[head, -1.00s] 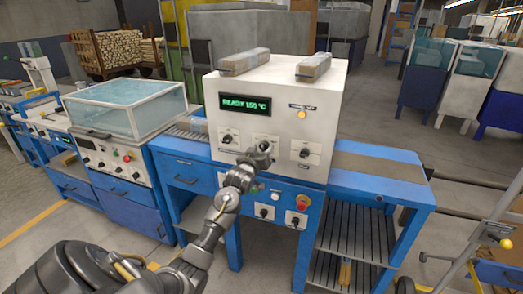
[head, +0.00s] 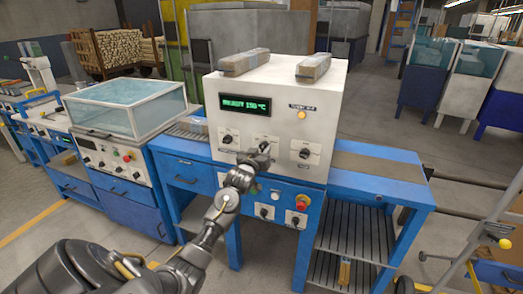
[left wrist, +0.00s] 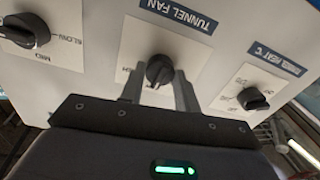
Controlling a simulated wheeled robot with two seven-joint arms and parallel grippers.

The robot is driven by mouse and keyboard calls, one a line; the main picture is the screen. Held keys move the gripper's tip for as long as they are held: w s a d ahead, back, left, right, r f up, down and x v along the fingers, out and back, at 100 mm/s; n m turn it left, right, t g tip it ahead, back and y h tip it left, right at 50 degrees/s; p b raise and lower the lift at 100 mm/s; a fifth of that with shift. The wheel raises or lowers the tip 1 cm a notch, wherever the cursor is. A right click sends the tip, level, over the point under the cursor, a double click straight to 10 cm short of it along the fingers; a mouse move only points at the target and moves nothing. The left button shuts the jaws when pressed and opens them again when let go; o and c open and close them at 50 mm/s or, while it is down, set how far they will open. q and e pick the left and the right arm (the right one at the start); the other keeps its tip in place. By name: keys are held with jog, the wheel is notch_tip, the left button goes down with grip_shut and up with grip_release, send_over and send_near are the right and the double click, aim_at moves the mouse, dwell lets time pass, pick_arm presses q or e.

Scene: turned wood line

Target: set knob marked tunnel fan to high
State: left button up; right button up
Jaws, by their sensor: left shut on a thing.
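The tunnel fan knob (left wrist: 159,70) is a dark round knob on a white plate. In the left wrist view its blue label (left wrist: 168,13) reads TUNNEL FAN upside down. My left gripper (left wrist: 159,88) has one finger on each side of this knob and is shut on it. In the head view, my left gripper (head: 262,151) is at the middle knob of the white machine front (head: 270,125) and covers that knob. The fingers hide most of the plate's setting marks, and I cannot tell which setting the knob points to. My right gripper is not in view.
Beside it are the tunnel heat knob (left wrist: 253,99) and a knob marked slow and med (left wrist: 24,31). A green display (head: 246,104) is above the knobs. Below are a red stop button (head: 302,202) and lower knobs. A blue conveyor table (head: 385,186) extends right.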

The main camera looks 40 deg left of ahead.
pick_arm(q)
jog(key=m+p, duration=0.2)
jog(key=m, duration=0.3)
jog(key=m+p, duration=0.1)
jog(key=m, duration=0.4)
jog(key=shift+m, duration=0.5)
jog(key=o, duration=1)
jog(key=b+v, duration=0.2)
jog(key=v, duration=0.8)
jog(key=shift+s+d, duration=0.2)
jog(key=shift+s, duration=0.15)
